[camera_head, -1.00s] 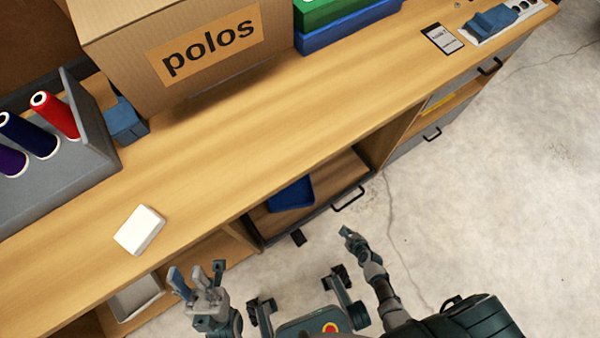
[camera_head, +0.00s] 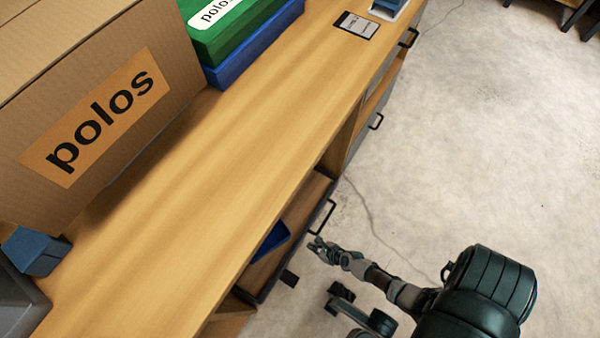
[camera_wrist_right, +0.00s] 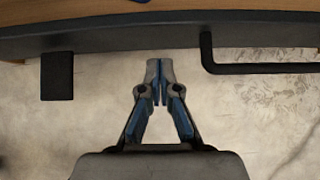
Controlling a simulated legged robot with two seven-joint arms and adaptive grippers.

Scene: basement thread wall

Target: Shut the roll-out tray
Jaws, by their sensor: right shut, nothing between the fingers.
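The roll-out tray (camera_head: 268,287) sticks out from under the wooden counter, with a dark front and a black bar handle (camera_head: 322,217). A blue bin (camera_head: 265,243) sits inside it, partly hidden by the counter. My right gripper (camera_head: 316,244) is just outside the tray front, close to the handle. In the right wrist view my right gripper (camera_wrist_right: 158,72) is shut and empty, its tips just short of the dark tray front (camera_wrist_right: 130,38). The handle (camera_wrist_right: 255,68) is to the right of the tips there, and a dark tab (camera_wrist_right: 57,76) to the left. My left gripper is out of view.
The counter (camera_head: 200,200) carries a cardboard box (camera_head: 105,110) marked polos, green and blue boxes (camera_head: 240,40), a blue block (camera_head: 36,250) and a card (camera_head: 356,25). Further handles (camera_head: 376,121) line the counter's front.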

